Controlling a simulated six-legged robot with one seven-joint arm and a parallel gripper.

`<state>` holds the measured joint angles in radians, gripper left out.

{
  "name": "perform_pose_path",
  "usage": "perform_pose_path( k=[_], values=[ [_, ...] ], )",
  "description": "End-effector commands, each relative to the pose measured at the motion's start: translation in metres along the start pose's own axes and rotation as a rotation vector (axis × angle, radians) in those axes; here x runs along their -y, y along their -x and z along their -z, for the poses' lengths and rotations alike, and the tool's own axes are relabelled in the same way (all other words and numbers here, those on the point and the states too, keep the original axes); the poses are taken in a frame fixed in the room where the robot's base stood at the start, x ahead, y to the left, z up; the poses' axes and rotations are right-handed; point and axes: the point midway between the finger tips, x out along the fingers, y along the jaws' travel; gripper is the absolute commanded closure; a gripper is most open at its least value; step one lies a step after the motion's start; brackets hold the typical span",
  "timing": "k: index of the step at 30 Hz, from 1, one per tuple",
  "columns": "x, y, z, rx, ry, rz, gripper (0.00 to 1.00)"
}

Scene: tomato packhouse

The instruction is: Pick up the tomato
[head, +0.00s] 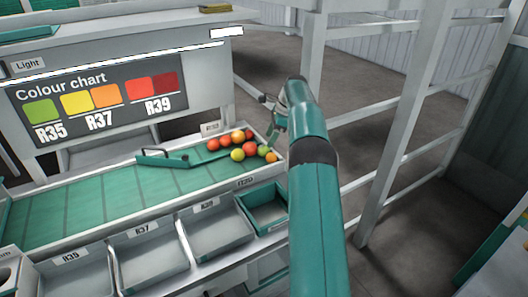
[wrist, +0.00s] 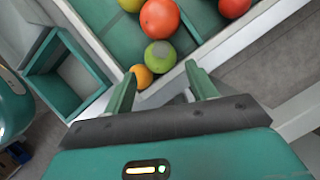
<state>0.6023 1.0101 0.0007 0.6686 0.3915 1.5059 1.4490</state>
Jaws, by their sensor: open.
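Several red, orange, yellow and green tomatoes lie at the right end of the green sorting belt (head: 110,200). In the wrist view, a green tomato (wrist: 160,54) lies just beyond the gap between my fingertips. A small orange tomato (wrist: 142,76) sits close by the left fingertip; I cannot tell if they touch. A larger red tomato (wrist: 159,17) lies behind the green one. Another red tomato (wrist: 234,7) is at the upper right. My gripper (wrist: 161,73) is open and empty. In the head view my arm partly hides the gripper above the belt's right end.
A raised rim (wrist: 245,30) borders the belt. Grey bins labelled R39, R37 and R35 (head: 220,236) and a green-lined bin (head: 266,212) stand along the front. A green diverter bar (head: 165,158) lies across the belt. A colour chart (head: 95,100) stands behind. White posts (head: 400,130) rise at right.

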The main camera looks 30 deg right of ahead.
Motion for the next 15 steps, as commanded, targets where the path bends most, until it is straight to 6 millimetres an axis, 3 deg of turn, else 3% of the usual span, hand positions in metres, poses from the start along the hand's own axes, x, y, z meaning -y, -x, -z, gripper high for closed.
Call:
perform_pose_path(
  k=[5, 15],
  values=[
    [0.000, -0.012, 0.000, 0.000, 0.001, 0.000, 0.43],
    [-0.001, -0.060, 0.001, -0.002, 0.000, -0.003, 0.43]
  ],
)
